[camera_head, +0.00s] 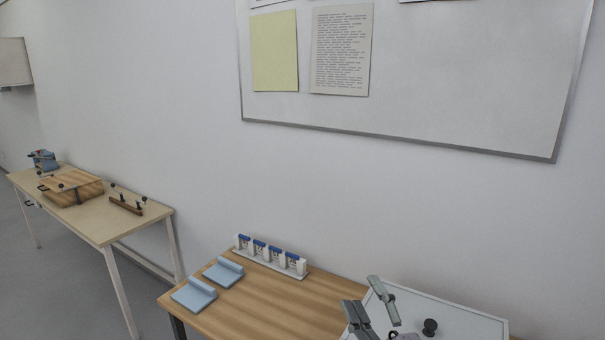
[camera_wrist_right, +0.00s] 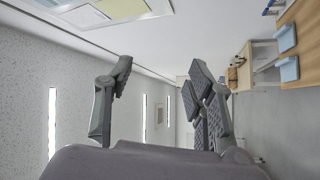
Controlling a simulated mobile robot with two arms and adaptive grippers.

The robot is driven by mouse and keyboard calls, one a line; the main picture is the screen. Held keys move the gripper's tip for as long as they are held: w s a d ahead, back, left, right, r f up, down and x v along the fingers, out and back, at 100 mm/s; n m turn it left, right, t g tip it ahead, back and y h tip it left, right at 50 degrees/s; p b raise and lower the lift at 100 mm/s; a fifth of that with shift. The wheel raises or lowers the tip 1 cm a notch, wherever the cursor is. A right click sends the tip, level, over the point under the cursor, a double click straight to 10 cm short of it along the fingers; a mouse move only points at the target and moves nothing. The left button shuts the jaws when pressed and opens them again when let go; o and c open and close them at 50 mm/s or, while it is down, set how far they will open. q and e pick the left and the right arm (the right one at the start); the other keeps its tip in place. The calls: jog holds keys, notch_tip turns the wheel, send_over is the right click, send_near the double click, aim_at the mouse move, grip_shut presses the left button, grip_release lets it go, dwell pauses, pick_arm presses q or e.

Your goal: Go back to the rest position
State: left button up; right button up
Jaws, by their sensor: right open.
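My right gripper (camera_head: 364,296) shows at the bottom of the head view, in front of a pale board on the wooden table. In the right wrist view its grey fingers (camera_wrist_right: 160,78) stand wide apart with nothing between them. The gripper is open and empty. My left gripper is in neither view. No sherd can be made out in these frames.
The wooden table (camera_head: 262,312) bears two light-blue pads (camera_head: 210,283), a white rack with blue-topped pieces (camera_head: 272,258) and a pale board (camera_head: 455,316) with a dark knob (camera_head: 430,327). A side table (camera_head: 110,229) with clamps stands left. A whiteboard (camera_head: 440,85) hangs behind.

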jog(key=s+d+f+m+g+h, duration=0.35)
jog(key=d+f+m+h, duration=0.35)
jog(key=f, duration=0.4)
jog(key=s+d+f+m+g, duration=0.1)
jog(key=s+f+m+g, duration=0.3)
jog(key=s+f+g, duration=0.55)
jog(key=s+d+f+m+g, duration=0.1)
jog(key=s+f+m+g, duration=0.45)
jog(key=s, duration=0.85)
notch_tip(320, 180, down, 30)
jog(key=s+n+t+b, duration=0.1)
jog(key=s+n+b, duration=0.1)
jog(key=s+d+f+g+b, duration=0.1)
jog(key=s+d+f, duration=0.2)
jog(key=s+f, duration=1.3)
jog(key=shift+s+f, duration=0.3)
jog(key=shift+f, duration=0.5)
